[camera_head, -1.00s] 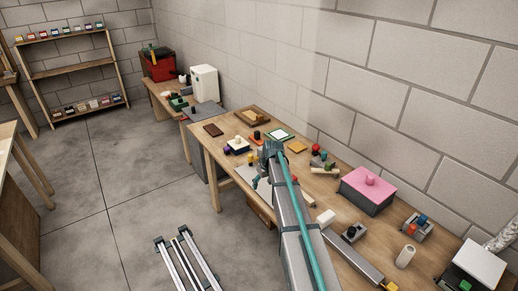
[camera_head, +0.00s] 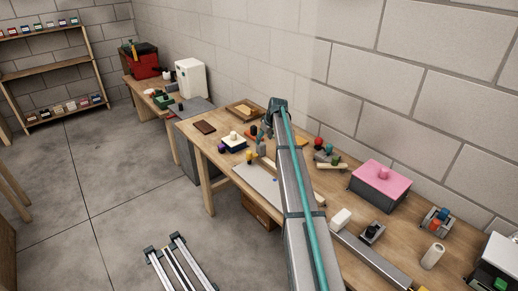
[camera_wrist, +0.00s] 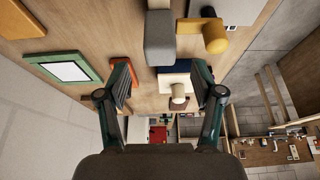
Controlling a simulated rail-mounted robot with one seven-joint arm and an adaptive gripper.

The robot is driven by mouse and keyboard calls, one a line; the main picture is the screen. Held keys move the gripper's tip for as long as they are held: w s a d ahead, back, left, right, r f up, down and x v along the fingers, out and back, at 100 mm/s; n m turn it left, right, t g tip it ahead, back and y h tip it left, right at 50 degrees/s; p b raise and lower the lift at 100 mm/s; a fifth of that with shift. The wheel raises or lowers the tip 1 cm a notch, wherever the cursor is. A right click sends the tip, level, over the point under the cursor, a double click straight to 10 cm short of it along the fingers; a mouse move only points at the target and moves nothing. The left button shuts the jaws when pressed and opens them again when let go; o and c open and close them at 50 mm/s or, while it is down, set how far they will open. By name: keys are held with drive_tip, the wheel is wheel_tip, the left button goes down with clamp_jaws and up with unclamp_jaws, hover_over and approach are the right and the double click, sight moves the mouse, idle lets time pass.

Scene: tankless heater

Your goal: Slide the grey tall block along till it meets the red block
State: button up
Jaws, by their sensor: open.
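A grey tall block (camera_wrist: 159,38) stands on the wooden bench in the upper middle of the wrist view. It shows in the head view as a small grey upright shape (camera_head: 262,147) just left of my arm. My gripper (camera_wrist: 161,72) is open and empty. Its two teal fingers are spread wide, and the block appears between their lines but beyond the tips, apart from them. In the head view the gripper (camera_head: 268,127) is partly hidden by my own arm. I cannot clearly make out the red block; an orange-red piece (camera_wrist: 119,70) shows beside the left finger.
A yellow cylinder (camera_wrist: 214,37) is close to the right of the grey block. A dark block with a cream knob (camera_wrist: 178,92) lies nearer the right finger. A green-framed panel (camera_wrist: 64,70) is left. A pink-topped box (camera_head: 380,180) stands farther right along the bench.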

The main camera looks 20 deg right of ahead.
sight(260, 148)
drive_tip(key=p+x, duration=0.2)
drive_tip(key=x, duration=0.6)
drive_tip(key=shift+w+a+f+p, duration=0.1)
drive_tip(key=shift+f+p, duration=0.1)
drive_tip(key=shift+p, duration=0.1)
clamp_jaws()
